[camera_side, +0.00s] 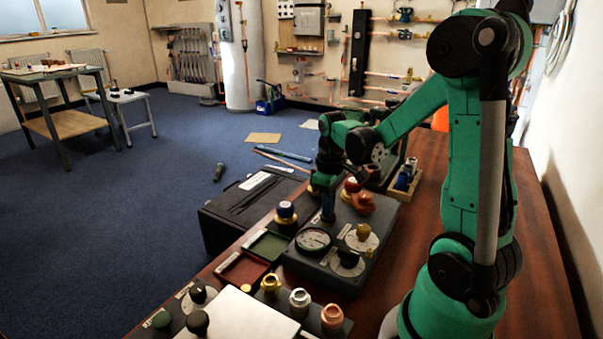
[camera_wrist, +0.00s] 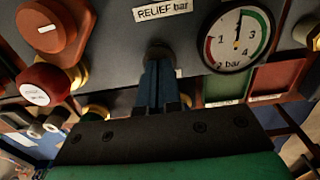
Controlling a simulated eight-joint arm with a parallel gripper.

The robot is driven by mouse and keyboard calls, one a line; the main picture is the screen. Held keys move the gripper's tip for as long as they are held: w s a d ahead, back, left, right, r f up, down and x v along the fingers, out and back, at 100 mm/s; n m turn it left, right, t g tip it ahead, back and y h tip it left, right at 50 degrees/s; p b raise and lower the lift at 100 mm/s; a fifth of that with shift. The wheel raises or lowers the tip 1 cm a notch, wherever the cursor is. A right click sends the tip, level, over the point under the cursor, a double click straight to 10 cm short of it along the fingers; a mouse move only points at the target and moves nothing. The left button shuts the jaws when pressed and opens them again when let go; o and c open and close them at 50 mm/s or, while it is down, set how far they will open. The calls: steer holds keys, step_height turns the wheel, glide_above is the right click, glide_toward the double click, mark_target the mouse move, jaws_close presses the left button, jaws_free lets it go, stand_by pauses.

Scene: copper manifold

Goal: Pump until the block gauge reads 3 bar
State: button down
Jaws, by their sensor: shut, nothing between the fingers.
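The dark manifold block (camera_side: 385,215) lies on the wooden bench. Its round block gauge (camera_side: 313,240) shows larger in the wrist view (camera_wrist: 237,40), with the needle pointing almost straight up, between 1 and 3, near 2 bar. My gripper (camera_side: 328,217) points down at the block, behind the gauge. In the wrist view its blue fingers (camera_wrist: 158,75) are together with nothing seen between them. Their tips meet a small dark round part beside the RELIEF label; contact is unclear. An orange knob (camera_wrist: 50,25) and a red knob with a white label (camera_wrist: 42,90) sit to the left.
A brass-topped dial (camera_side: 362,238) and a black knob (camera_side: 347,258) stand on the block's near side. Green (camera_side: 268,245) and red (camera_side: 240,270) trays lie left of it. Several fittings (camera_side: 300,302) stand in front. A black case (camera_side: 245,205) is beyond the bench's left edge.

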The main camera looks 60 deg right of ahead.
step_height(320, 180, up, 14)
stand_by(0.6)
stand_by(1.0)
steer(key=shift+r, duration=0.95)
step_height(320, 180, down, 14)
stand_by(0.4)
